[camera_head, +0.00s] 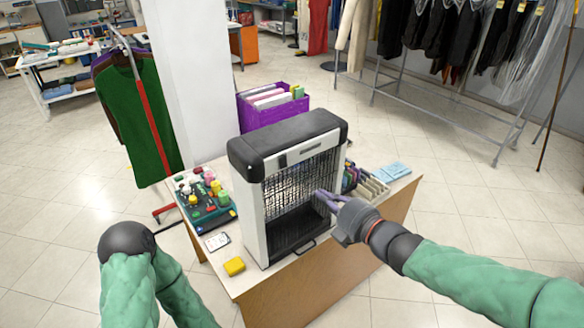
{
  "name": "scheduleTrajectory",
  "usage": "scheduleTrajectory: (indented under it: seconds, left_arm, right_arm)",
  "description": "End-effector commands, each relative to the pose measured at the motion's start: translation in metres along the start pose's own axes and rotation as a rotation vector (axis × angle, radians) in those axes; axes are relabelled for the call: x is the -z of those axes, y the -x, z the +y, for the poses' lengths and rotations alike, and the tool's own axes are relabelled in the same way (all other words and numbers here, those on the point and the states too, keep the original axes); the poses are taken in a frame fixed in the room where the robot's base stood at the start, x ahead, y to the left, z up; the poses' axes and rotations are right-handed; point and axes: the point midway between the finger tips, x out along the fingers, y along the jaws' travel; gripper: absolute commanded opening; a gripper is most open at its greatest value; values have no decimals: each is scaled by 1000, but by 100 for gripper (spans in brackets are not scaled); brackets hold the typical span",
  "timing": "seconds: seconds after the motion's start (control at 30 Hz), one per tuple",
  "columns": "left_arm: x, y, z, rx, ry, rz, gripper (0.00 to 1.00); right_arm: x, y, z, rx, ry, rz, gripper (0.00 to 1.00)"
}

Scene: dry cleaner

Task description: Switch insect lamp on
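The insect lamp (272,150) stands upright on the small table (250,284). It has a black top, white side frames and a dark wire grille; I see no glow in it. A small dark label or switch (311,148) shows on the upper front of the frame. My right gripper (322,196) is in front of the right half of the grille, fingers pointing left at it. I cannot tell whether it touches the grille or whether its fingers are apart. My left arm is at the lower left, and its gripper is not visible.
A tray of colourful spools (205,200), a white card (217,241) and a yellow block (234,266) lie left of the lamp. A purple file box (262,110) stands behind, and blue packets (395,169) lie at right. A white pillar (190,70) and garment racks stand beyond.

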Motion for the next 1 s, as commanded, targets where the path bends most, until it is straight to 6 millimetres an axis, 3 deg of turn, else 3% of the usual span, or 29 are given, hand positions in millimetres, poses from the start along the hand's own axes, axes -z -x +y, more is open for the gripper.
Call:
scheduleTrajectory:
  seconds: [0.2,0.63,0.77,1.0]
  left_arm:
    - [0,2,1,0,0,0,87]
    - [0,2,1,0,0,0,87]
    - [0,0,0,0,0,0,87]
    - [0,-5,-2,0,0,0,87]
  right_arm:
    - [7,7,21,-34,92,14,0]
    - [6,4,21,-36,95,14,0]
    - [7,-10,21,-35,94,16,0]
    - [8,-52,21,-34,93,16,0]
